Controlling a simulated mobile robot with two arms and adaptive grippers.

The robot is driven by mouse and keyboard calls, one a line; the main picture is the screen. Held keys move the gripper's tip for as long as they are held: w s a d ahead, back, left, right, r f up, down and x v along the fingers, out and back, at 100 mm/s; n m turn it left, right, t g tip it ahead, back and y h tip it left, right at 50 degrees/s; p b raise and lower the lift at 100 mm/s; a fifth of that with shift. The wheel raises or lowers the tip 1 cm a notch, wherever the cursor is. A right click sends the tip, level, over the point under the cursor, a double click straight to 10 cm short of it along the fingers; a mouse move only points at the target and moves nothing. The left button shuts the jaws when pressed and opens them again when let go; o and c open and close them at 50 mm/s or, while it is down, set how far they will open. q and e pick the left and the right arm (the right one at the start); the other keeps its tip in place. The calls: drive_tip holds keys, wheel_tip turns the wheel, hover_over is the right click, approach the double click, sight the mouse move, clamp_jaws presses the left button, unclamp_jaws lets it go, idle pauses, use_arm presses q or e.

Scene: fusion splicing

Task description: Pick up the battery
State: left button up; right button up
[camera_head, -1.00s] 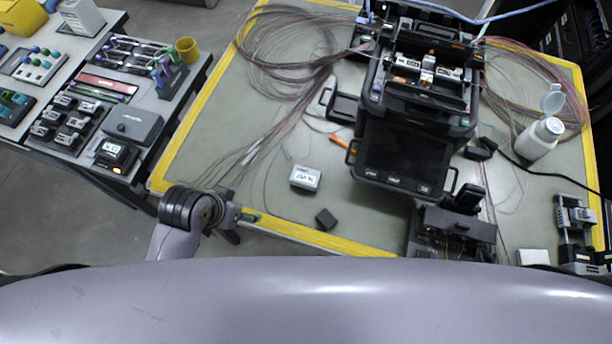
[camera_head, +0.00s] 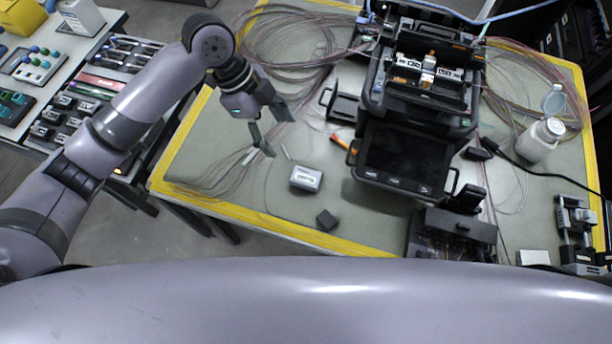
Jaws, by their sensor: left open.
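A small grey-white block with a printed label (camera_head: 306,178) lies on the work mat, left of the splicer; it looks like the battery, though I cannot read the label. My left gripper (camera_head: 277,133) is open and empty above the mat, up and to the left of this block and apart from it. Its two fingers are spread and point toward the lower right. My right gripper is not in view.
The black splicer (camera_head: 405,155) stands right of the block. A small dark cube (camera_head: 326,219) lies near the mat's yellow front edge. Loose fibres cover the back left. A white bottle (camera_head: 540,140) stands at the right. A side table with tools is at the left.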

use_arm(q)
drive_tip(key=p, duration=0.2)
hover_over(307, 176)
drive_tip(key=a, duration=0.2)
drive_tip(key=f, duration=1.1)
drive_tip(key=shift+w, duration=0.35)
drive_tip(key=p+x, duration=0.2)
drive_tip(key=x, duration=0.2)
drive_tip(key=shift+f, duration=0.35)
drive_tip(key=shift+s+f, duration=0.1)
drive_tip(key=shift+f, duration=0.2)
drive_tip(key=shift+c, duration=0.3)
clamp_jaws()
